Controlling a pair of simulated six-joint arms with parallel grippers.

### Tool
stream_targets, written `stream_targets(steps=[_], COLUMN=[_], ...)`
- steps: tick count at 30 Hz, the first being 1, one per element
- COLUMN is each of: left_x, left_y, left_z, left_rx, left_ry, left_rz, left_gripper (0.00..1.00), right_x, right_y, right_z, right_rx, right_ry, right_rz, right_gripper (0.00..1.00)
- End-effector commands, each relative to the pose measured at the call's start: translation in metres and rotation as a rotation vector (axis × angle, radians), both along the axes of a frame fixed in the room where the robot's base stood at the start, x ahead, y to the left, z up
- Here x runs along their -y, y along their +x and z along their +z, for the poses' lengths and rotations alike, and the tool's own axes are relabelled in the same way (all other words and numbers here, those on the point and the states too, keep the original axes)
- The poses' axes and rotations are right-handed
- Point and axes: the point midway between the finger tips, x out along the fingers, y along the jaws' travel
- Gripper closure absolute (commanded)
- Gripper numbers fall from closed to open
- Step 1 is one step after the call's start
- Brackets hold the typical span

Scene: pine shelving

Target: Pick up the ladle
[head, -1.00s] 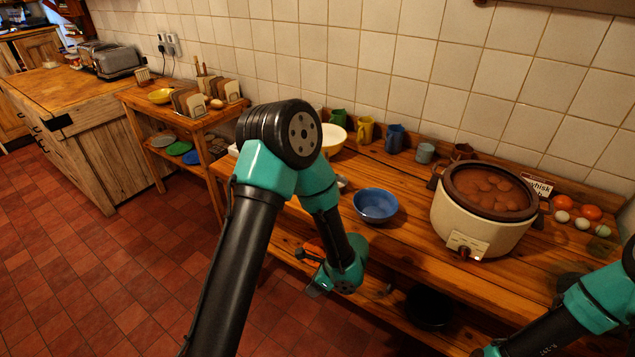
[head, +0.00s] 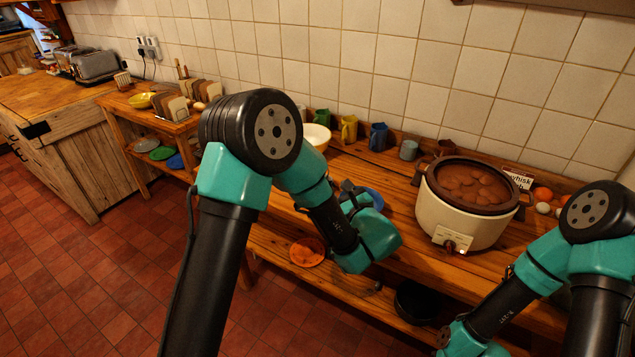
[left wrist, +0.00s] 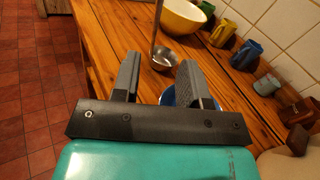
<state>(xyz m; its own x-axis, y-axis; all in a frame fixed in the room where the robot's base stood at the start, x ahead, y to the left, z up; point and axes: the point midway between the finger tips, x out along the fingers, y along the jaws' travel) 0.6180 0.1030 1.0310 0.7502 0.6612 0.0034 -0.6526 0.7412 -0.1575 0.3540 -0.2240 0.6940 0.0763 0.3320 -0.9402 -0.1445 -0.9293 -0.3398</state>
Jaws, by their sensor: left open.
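The metal ladle (left wrist: 163,59) shows in the left wrist view, its round bowl on the wooden worktop and its thin handle rising toward the top edge. My left gripper (left wrist: 159,66) is open and empty, and the ladle appears beyond and between its fingertips, apart from them. In the head view my left gripper (head: 352,190) is partly hidden by its own wrist, over the worktop by the blue bowl. The ladle cannot be made out in the head view. My right arm enters at the lower right, with its gripper out of the frame.
A blue bowl (head: 376,199) sits close to the left gripper, partly covered. A cream bowl (head: 316,136) and several mugs (head: 348,129) line the back by the tiled wall. A large slow cooker (head: 464,203) stands to the right. An orange plate (head: 307,252) lies on the lower shelf.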

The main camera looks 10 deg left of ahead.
Motion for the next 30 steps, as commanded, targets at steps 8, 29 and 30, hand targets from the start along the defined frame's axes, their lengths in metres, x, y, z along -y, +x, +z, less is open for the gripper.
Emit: stream_targets(steps=[8,29,30], left_x=[-0.01,-0.08,-0.081], left_y=[0.011,0.09,0.091], left_z=[-0.001,-0.001,-0.001], left_rx=[-0.002,-0.002,-0.003], left_ry=[-0.003,-0.002,-0.001], left_rz=[0.003,0.003,0.002], left_gripper=[0.6,0.6,0.6], right_x=[0.0,0.0,0.0], right_y=[0.0,0.0,0.0], right_z=[0.0,0.0,0.0], right_rx=[0.0,0.0,0.0], right_ry=[0.0,0.0,0.0], right_rz=[0.0,0.0,0.0], right_gripper=[0.57,0.57,0.57])
